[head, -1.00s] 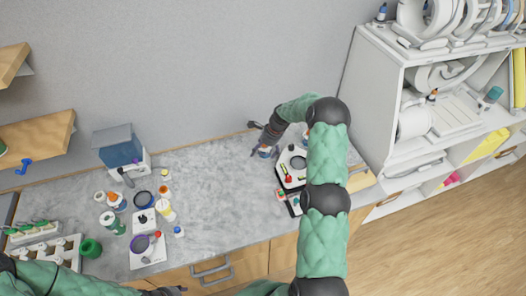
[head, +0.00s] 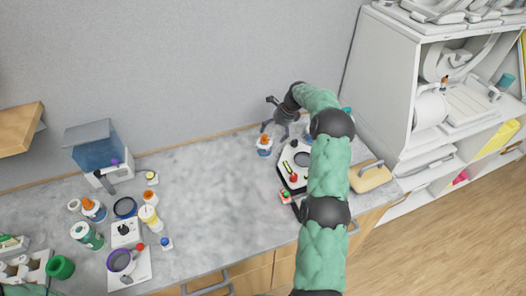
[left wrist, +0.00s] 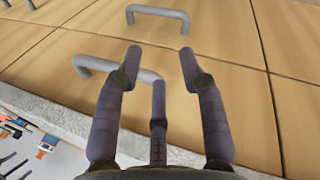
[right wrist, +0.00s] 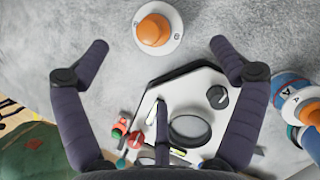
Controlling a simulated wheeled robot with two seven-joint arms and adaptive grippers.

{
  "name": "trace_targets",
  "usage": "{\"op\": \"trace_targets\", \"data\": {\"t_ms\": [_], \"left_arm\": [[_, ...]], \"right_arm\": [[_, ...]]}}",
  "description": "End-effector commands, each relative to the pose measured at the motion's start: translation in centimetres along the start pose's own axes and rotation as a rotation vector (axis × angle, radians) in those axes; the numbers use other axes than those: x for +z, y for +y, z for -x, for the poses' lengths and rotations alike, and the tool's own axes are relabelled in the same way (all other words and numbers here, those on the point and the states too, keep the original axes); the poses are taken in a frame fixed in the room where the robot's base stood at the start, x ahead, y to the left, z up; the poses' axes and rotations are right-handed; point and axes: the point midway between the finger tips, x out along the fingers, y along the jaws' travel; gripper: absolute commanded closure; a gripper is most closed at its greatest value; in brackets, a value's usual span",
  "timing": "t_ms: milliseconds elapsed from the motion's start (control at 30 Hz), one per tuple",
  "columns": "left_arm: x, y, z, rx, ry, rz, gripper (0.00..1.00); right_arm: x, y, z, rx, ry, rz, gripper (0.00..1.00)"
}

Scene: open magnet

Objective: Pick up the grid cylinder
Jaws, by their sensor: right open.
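I cannot tell for certain which object is the grid cylinder. A bottle with an orange cap (head: 264,145) stands upright on the grey counter, just below my right gripper in the head view. My right gripper (head: 270,113) is open and empty. In the right wrist view an orange cap on a round white top (right wrist: 155,28) lies ahead, between the spread fingers and apart from them. A green and white bottle (head: 87,235) stands at the left of the counter. My left gripper (left wrist: 160,57) is out of the head view; its wrist view shows it open, over cabinet fronts.
A white and black device (head: 295,165) sits beside the orange-capped bottle. A blue bottle with an orange cap (right wrist: 300,105) is close to one right finger. Shelves (head: 410,110) stand right. The middle counter (head: 205,190) is clear.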

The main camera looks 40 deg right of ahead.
Motion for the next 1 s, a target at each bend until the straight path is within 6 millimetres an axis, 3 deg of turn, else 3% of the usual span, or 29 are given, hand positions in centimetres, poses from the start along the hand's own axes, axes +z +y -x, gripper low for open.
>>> {"op": "trace_targets", "data": {"t_ms": [300, 533, 833, 1000], "left_arm": [[0.0, 0.0, -0.1, 0.000, 0.000, 0.000, 0.60], [0.0, 0.0, -0.1, 0.000, 0.000, 0.000, 0.60], [0.0, 0.0, -0.1, 0.000, 0.000, 0.000, 0.60], [0.0, 0.0, -0.1, 0.000, 0.000, 0.000, 0.60]], "right_arm": [[0.1, 0.1, -4.4, 0.002, 0.000, 0.000, 0.06], [0.1, 0.1, -5.8, 0.002, 0.000, 0.000, 0.06], [0.3, 0.2, -9.6, 0.003, 0.001, 0.000, 0.06], [0.3, 0.1, -10.4, 0.000, 0.000, 0.000, 0.06]]}}
